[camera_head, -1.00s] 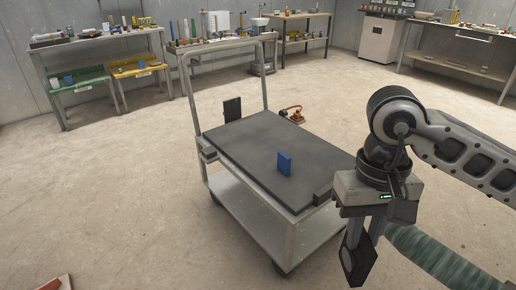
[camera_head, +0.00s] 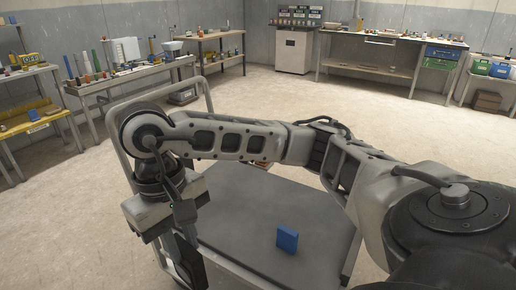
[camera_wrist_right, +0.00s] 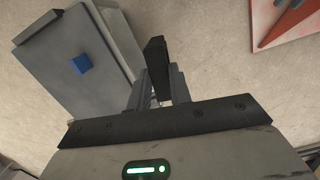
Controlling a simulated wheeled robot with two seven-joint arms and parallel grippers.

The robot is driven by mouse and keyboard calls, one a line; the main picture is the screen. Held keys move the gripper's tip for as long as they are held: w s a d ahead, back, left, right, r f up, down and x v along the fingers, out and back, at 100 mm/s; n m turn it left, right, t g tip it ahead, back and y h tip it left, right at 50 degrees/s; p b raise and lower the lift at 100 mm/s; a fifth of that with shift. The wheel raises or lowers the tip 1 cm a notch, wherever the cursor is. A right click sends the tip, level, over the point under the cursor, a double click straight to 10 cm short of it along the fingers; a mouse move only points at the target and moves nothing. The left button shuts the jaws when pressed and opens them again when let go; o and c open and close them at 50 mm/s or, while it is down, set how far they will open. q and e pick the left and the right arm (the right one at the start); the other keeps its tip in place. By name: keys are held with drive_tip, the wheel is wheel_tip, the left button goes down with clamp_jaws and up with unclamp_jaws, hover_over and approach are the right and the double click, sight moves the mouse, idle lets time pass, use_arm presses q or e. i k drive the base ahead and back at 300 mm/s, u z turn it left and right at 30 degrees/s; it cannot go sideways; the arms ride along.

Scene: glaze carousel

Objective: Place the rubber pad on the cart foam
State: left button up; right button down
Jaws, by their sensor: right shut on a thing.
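My right gripper (camera_head: 185,245) is shut on a black pad, which shows between the fingers in the right wrist view (camera_wrist_right: 156,62) as a thin dark slab. In the head view the pad is hard to make out against the fingers. The cart's dark grey foam top (camera_head: 230,215) lies partly hidden behind my right arm. In the right wrist view the foam (camera_wrist_right: 55,85) is left of the held pad, with bare floor beneath the pad. A blue block (camera_head: 287,240) stands on the foam, and it also shows in the right wrist view (camera_wrist_right: 82,64). My left gripper is not in view.
The cart's handle frame (camera_head: 108,103) rises behind my right arm. A red and grey flat thing (camera_wrist_right: 285,25) lies on the floor in the right wrist view. Benches with tools (camera_head: 395,45) line the walls. The floor between is open.

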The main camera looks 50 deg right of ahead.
sight(269, 227)
drive_tip(key=z, duration=0.7)
drive_tip(key=i, duration=1)
drive_tip(key=z, duration=0.75)
